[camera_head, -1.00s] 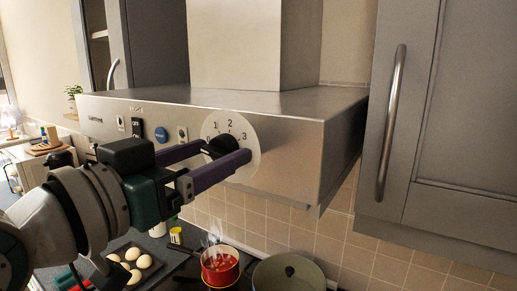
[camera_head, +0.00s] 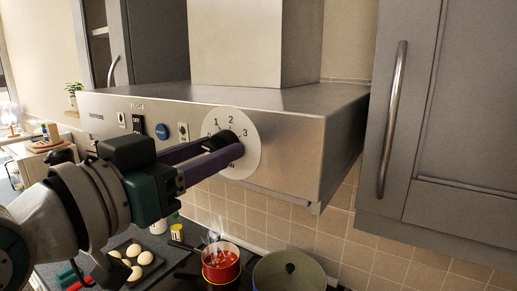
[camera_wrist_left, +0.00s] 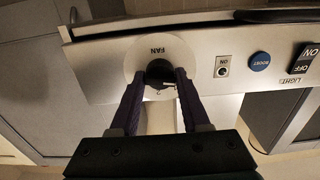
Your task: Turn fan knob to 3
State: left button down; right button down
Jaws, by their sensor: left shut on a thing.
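The fan knob (camera_head: 226,143) is a black round knob on a white dial plate (camera_head: 246,164) at the right end of the steel range hood's front. The numbers 1, 2 and 3 are printed around its top and right. My left gripper (camera_head: 225,150) reaches in from the left, with its purple fingers closed on the knob. In the left wrist view the fingers sit on both sides of the knob (camera_wrist_left: 160,72), below the word FAN. My right gripper is not in view.
Left of the dial are a small switch (camera_head: 183,132), a blue BOOST button (camera_head: 161,131) and a black light switch (camera_head: 137,125). A grey cabinet (camera_head: 455,130) flanks the hood at right.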

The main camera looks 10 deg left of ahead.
pick_arm(q)
jog(key=shift+m, duration=0.3)
jog(key=m, duration=0.2)
jog(key=shift+m, duration=0.4)
jog(key=m+p, duration=0.1)
jog(key=m, duration=2.2)
jog(key=shift+p, duration=0.4)
jog(key=shift+m, duration=0.4)
jog(key=shift+c, duration=1.9)
grip_release()
